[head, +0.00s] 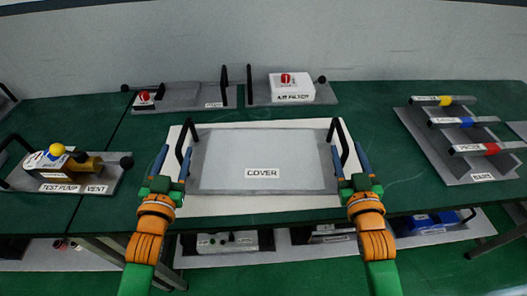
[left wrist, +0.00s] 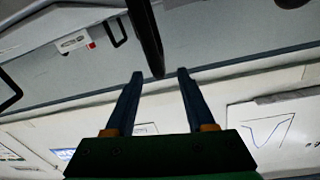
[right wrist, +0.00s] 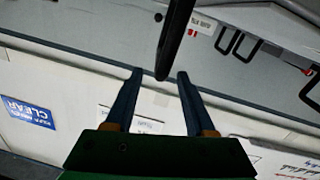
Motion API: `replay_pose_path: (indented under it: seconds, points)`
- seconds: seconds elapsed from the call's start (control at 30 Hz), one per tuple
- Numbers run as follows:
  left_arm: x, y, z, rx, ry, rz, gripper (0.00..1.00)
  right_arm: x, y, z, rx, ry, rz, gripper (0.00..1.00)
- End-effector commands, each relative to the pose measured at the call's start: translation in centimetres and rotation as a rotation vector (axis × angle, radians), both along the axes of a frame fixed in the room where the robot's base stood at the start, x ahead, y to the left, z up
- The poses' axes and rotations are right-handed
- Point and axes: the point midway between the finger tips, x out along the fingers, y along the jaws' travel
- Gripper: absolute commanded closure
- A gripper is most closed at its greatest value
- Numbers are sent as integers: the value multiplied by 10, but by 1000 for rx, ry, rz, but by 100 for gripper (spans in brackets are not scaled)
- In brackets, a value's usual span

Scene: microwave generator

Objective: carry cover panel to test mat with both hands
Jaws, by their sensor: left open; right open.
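The cover panel (head: 262,160), a grey plate labelled COVER, lies flat over a white mat (head: 262,208) in the middle of the bench. It has a black handle on its left side (head: 184,142) and another on its right side (head: 338,138). My left gripper (head: 173,163) is open at the left handle; in the left wrist view that handle (left wrist: 147,40) reaches down to between the fingertips. My right gripper (head: 350,160) is open at the right handle, which also shows at the fingertips in the right wrist view (right wrist: 175,40). Neither gripper is closed on a handle.
A test pump tray (head: 70,180) stands at the left. An air filter tray (head: 292,92) and another small tray (head: 185,97) stand behind the cover. A tray with several coloured-band bars (head: 460,140) is at the right. More parts lie on a lower shelf (head: 225,258).

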Motion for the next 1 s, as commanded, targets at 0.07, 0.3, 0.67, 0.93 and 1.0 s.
replay_pose_path:
  seconds: [0.07, 0.3, 0.67, 0.93, 1.0]
  points:
    - [0, 0, 0, 0, 0, 0, 45, 0, 0, 0, 0, 0, 0, 45]
    - [28, -1, 1, 1, -2, 0, 45, 28, -1, 1, 0, -2, -1, 45]
    - [69, -1, 0, 0, 1, 0, 45, 70, -1, 0, 0, 1, 1, 45]
    - [71, -1, 0, 0, 1, 0, 45, 71, -1, 0, 0, 1, 0, 45]
    - [71, -1, 0, 0, 1, 0, 59, 71, -1, 0, 0, 1, 0, 59]
